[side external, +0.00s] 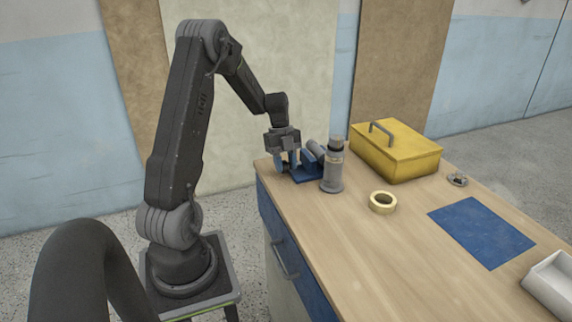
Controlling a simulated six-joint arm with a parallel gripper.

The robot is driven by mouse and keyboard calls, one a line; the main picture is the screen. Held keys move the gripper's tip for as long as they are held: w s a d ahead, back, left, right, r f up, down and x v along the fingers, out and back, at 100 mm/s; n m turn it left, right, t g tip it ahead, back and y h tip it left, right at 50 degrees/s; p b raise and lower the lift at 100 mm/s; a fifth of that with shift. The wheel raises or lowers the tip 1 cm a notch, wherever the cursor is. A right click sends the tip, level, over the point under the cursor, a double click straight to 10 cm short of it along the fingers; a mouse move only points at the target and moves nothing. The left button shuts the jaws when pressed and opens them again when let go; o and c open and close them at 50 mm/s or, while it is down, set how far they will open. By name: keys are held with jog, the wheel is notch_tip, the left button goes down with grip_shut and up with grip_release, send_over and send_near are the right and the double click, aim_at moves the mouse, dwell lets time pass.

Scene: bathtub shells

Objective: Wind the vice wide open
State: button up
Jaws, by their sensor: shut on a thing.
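A small blue vice (308,172) stands at the far left corner of the wooden workbench. A grey cylindrical piece shows at its top right. My gripper (287,162) points down at the left side of the vice and is shut on a part there, which looks like the vice's handle. The fingers and the grey bottle in front hide much of the vice, so I cannot tell how far its jaws are apart.
A grey bottle (333,170) stands close right of the vice. A yellow toolbox (400,158), a tape roll (383,202), a small metal part (457,180), a blue mat (481,232) and a white tray (552,284) lie further right. The bench's front middle is clear.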

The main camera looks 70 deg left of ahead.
jog(key=h, duration=0.5)
jog(key=shift+s+a+f, duration=0.1)
jog(key=shift+s+a, duration=0.15)
jog(key=shift+s, duration=0.15)
jog(key=shift+h, duration=0.3)
jog(key=o, duration=0.7)
jog(key=shift+o, duration=0.2)
jog(key=shift+w+a, duration=0.1)
jog(key=shift+a+r, duration=0.2)
jog(key=shift+r, duration=0.1)
jog(key=v, duration=1.3)
